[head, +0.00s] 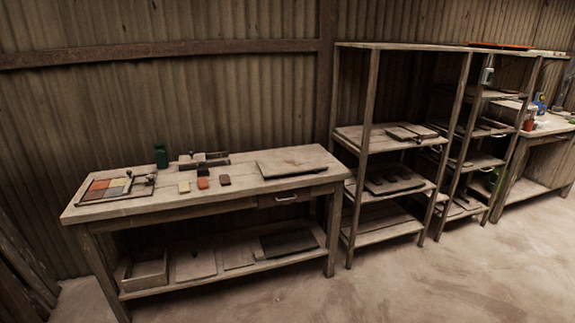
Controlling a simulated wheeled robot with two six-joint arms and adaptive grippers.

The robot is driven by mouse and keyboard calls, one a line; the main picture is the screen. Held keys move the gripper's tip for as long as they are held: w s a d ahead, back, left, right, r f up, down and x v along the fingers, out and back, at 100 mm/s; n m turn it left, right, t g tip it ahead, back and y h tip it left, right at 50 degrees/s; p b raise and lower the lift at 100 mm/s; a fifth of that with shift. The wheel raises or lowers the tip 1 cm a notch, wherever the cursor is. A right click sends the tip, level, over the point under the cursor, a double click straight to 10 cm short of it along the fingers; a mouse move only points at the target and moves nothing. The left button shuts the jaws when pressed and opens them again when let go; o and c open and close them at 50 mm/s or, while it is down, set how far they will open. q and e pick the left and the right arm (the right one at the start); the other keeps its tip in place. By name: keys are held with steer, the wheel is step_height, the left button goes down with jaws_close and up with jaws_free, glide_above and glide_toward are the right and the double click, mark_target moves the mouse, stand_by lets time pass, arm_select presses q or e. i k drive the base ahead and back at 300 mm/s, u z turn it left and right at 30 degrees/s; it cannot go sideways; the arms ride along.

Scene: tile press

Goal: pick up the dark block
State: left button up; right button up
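A small dark reddish-brown block (224,180) lies on the wooden workbench (240,194), toward its front edge. To its left lie an orange-red block (203,183) and a pale tan block (184,188), in a loose row. Behind the row stands a press-like device (204,159) with dark bars on a pale base. Neither of my grippers is in view.
A tray of coloured tiles (108,188) lies at the bench's left end. A dark green container (161,156) stands at the back. A flat board (292,168) covers much of the right end. Wooden shelves (370,140) stand to the right; the floor in front is clear.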

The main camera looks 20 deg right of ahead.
mark_target(202, 171)
steer(key=z, duration=0.85)
steer(key=i, duration=2.3)
steer(key=u, duration=4)
steer(key=k, duration=0.8)
steer(key=z, duration=1.55)
